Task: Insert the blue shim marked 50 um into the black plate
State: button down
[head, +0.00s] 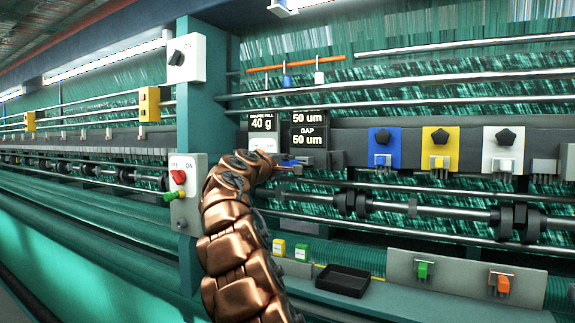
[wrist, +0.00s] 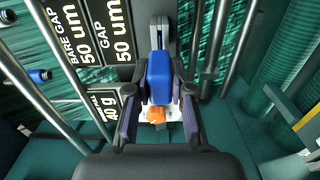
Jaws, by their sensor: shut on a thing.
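My gripper (wrist: 160,92) is shut on a blue block (wrist: 160,73), which I take as the blue shim; no 50 um mark is legible on it. An orange piece (wrist: 157,115) shows between the fingers, nearer the wrist. The block's far end meets or overlaps a grey upright part (wrist: 165,35) in the wrist view; I cannot tell whether it is inserted. In the head view my gripper (head: 283,166) is at a dark grey fixture (head: 318,158) below the signs, with a little blue showing. I cannot tell which surface is the black plate.
Black signs (head: 309,128) read 50 um, and another (head: 262,131) reads 40 g. Blue (head: 384,136), yellow (head: 440,136) and white (head: 503,165) panels stand right. A steel rod (head: 440,210) runs below. A black tray (head: 343,281) sits on the lower ledge.

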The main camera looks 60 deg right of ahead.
aim_at(296, 162)
jog(key=shift+d+p, duration=1.7)
jog(key=shift+d, duration=1.05)
dwell(1.9)
jog(key=c, duration=0.9)
grip_release()
jog(key=shift+c, duration=0.2)
jog(key=shift+a+r, duration=0.1)
jog(key=shift+a, duration=1.3)
jog(key=a, duration=0.6)
jog(key=shift+s+a, duration=0.15)
jog(key=shift+a, duration=1.45)
